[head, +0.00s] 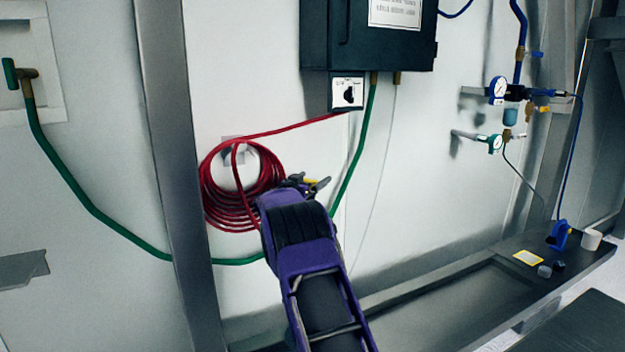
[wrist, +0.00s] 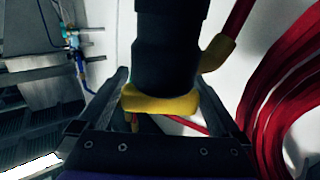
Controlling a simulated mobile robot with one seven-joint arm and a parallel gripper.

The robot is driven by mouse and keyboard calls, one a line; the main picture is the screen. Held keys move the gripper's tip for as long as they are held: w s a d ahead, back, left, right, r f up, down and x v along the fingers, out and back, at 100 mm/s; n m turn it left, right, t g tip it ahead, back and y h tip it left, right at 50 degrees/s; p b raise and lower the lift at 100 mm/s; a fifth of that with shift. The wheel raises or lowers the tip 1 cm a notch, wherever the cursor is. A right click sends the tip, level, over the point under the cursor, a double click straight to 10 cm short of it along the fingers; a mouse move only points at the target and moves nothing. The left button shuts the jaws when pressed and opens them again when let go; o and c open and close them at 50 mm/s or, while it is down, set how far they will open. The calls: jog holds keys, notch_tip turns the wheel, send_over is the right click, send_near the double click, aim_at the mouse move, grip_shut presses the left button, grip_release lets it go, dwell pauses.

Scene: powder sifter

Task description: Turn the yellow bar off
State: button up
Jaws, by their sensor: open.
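A yellow bar (wrist: 160,98) sits across the end of a black cylindrical fitting (wrist: 168,50) in the wrist view. My gripper (wrist: 162,92) is open, with a dark finger on each side of the yellow bar. I cannot tell whether either finger touches it. In the head view my gripper (head: 306,184) is at the wall, just right of the coiled red hose. A small yellow part (head: 311,181) shows there, mostly hidden by my purple arm.
The coiled red hose (head: 215,200) hangs close to my gripper. A green hose (head: 362,150) runs down from a dark wall cabinet (head: 370,45). A grey post (head: 170,130) stands left. Gauges and valves (head: 498,90) are at right, above a dark bench (head: 500,250).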

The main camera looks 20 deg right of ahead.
jog(key=c, duration=1.1)
jog(key=shift+c, duration=0.2)
